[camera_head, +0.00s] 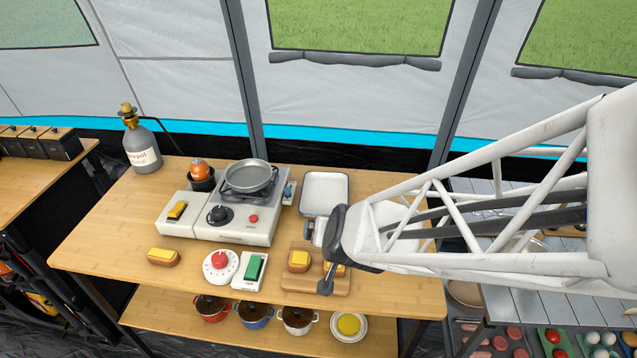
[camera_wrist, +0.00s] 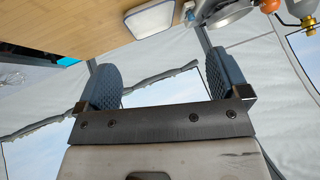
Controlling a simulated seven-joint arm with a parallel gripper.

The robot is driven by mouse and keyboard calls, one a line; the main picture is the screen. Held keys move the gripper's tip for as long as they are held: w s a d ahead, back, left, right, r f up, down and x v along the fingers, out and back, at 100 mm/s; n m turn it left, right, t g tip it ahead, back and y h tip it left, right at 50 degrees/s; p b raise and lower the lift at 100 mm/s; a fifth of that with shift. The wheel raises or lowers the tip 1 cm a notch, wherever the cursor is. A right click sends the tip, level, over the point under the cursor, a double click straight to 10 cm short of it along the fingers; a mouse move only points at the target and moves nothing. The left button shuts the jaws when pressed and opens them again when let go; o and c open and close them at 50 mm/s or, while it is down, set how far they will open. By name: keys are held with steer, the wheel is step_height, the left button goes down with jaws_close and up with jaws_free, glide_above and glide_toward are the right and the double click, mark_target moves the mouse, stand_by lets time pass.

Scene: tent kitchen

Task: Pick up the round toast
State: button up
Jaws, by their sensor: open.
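Several pieces of bread with yellow tops are in the head view; I cannot tell for sure which is the round toast. One rounded piece (camera_head: 163,258) lies alone on the table at the left. Another piece (camera_head: 298,262) lies on a wooden board (camera_head: 300,285), and a third piece (camera_head: 340,270) beside it is partly hidden behind my gripper. My gripper (camera_head: 322,256) hangs over the board's right part. In the wrist view my gripper (camera_wrist: 165,80) is open, its two blue-grey pads apart with nothing between them.
A stove with a pan (camera_head: 249,178) stands at the back, beside a white tray (camera_head: 325,193). A red-knobbed timer (camera_head: 220,265) and a green-switched box (camera_head: 250,271) stand left of the board. Pots and a yellow round item on a plate (camera_head: 348,325) are on the lower shelf.

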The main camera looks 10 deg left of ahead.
steer(key=a+f+t, duration=0.2)
steer(key=a+f, duration=0.3)
steer(key=f, duration=0.1)
steer(key=t+h, duration=0.2)
glide_toward(299, 262)
steer(key=w, duration=0.2)
steer(key=shift+w+a+m, duration=0.3)
steer(key=shift+a, duration=0.05)
steer(key=shift+s+a+f+t+h, duration=0.1)
steer(key=shift+s+f+t+h, duration=0.5)
steer(key=shift+f, duration=0.1)
steer(key=shift+w, duration=0.15)
steer(key=shift+x, duration=1.2)
steer(key=shift+x, duration=2.6)
steer(key=shift+f, duration=0.15)
